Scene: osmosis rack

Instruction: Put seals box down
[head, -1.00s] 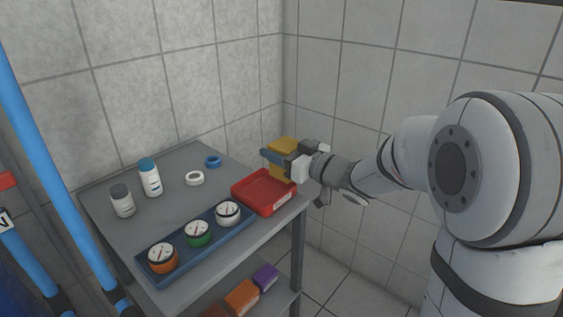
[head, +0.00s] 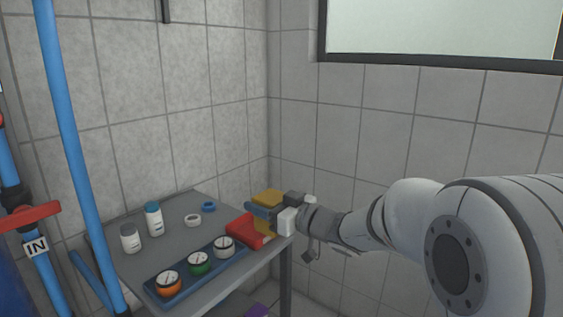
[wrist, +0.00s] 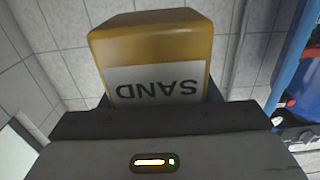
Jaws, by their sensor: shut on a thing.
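A yellow box (head: 270,196) is held in my gripper (head: 266,213) at the far right corner of the grey table. In the wrist view the yellow box (wrist: 155,45) fills the top middle, and its white label reads "SAND" upside down. I see no box marked as seals. My gripper is shut on the yellow box, with the jaws hiding part of it. I cannot tell whether the box touches the tray or the table.
Two white bottles (head: 154,219) (head: 130,238), a white ring (head: 193,220) and a blue ring (head: 209,207) stand behind on the grey table (head: 178,241). Blue pipes (head: 72,140) rise at left.

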